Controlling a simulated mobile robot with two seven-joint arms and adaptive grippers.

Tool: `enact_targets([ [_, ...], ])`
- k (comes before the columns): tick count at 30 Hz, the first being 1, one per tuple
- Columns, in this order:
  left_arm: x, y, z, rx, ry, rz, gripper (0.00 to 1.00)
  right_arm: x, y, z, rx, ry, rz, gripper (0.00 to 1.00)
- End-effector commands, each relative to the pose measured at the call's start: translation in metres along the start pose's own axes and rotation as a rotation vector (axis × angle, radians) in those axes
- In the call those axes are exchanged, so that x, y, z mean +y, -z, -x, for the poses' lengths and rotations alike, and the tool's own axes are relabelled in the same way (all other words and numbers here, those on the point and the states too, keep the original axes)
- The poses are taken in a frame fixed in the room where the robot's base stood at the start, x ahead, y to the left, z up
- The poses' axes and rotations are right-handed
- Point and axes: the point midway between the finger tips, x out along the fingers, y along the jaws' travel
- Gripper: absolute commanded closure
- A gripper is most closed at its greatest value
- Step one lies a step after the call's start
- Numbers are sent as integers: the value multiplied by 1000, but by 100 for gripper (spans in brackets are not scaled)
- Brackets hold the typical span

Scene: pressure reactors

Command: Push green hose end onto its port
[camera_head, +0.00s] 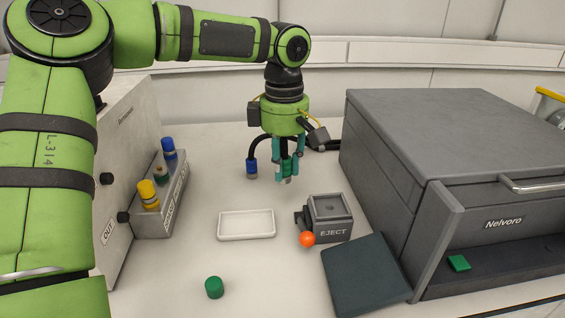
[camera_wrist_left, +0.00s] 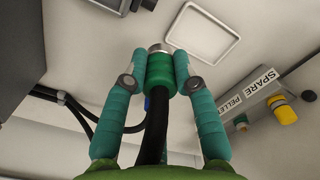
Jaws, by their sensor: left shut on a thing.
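My left gripper (camera_head: 289,172) is shut on the green hose end (camera_head: 287,166), above the table and behind the eject block. In the left wrist view the two teal fingers (camera_wrist_left: 162,78) close on both sides of the green collar (camera_wrist_left: 160,74). Its metal tip (camera_wrist_left: 160,48) sticks out beyond them, and a black hose (camera_wrist_left: 154,130) runs back from it. The blue hose end (camera_head: 252,167) hangs left of the gripper, apart from it. I cannot pick out a green-marked port in either view. My right gripper is not in view.
A white tray (camera_head: 246,224) and the eject block (camera_head: 330,217) with an orange ball stand in front. A spare pellet rack (camera_head: 160,205) is at left. A green cylinder (camera_head: 214,287) stands on the table. The grey Nelvoro machine (camera_head: 455,140) fills the right, a dark panel (camera_head: 364,275) before it.

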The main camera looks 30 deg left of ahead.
Motion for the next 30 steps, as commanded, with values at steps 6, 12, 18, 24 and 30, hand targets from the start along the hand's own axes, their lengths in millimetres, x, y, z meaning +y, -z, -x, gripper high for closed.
enact_targets([
  [6, 3, 19, 14, -8, -4, 98, 100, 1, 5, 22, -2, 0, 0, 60],
  [12, 4, 78, 38, -26, -10, 412, 100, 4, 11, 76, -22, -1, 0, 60],
  [18, -8, 147, 52, -35, -10, 781, 100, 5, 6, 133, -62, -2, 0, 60],
  [24, -34, 212, 62, -30, -7, 1133, 100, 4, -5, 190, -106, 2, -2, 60],
  [30, -63, 255, 61, -14, -3, 1382, 100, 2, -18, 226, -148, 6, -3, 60],
])
